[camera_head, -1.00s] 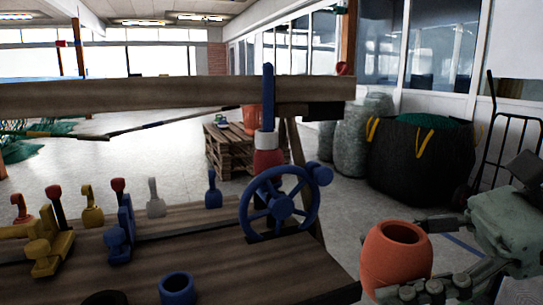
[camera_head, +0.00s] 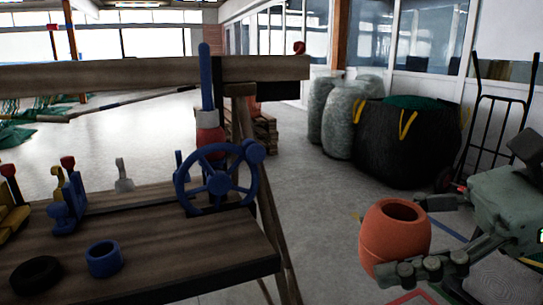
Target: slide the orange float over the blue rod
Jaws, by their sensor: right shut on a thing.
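The orange float (camera_head: 383,240) is a rounded barrel with a dark hole in its top, held nearly upright at the lower right. My right gripper (camera_head: 405,243) is shut on it from the right side, clear of the workbench. The blue rod (camera_head: 206,78) stands upright behind the blue handwheel, left of the float and farther off. Its tip rises above the wooden beam. A red float with a pale band (camera_head: 210,132) sits around the lower part of the rod, partly hidden by the wheel. My left gripper is out of view.
The blue handwheel (camera_head: 218,183) stands on the wooden bench (camera_head: 150,245), in front of the rod. A blue ring (camera_head: 104,259), a black ring (camera_head: 36,276) and several levers are on the bench. The wooden beam (camera_head: 120,75) crosses behind. Open floor lies between bench and float.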

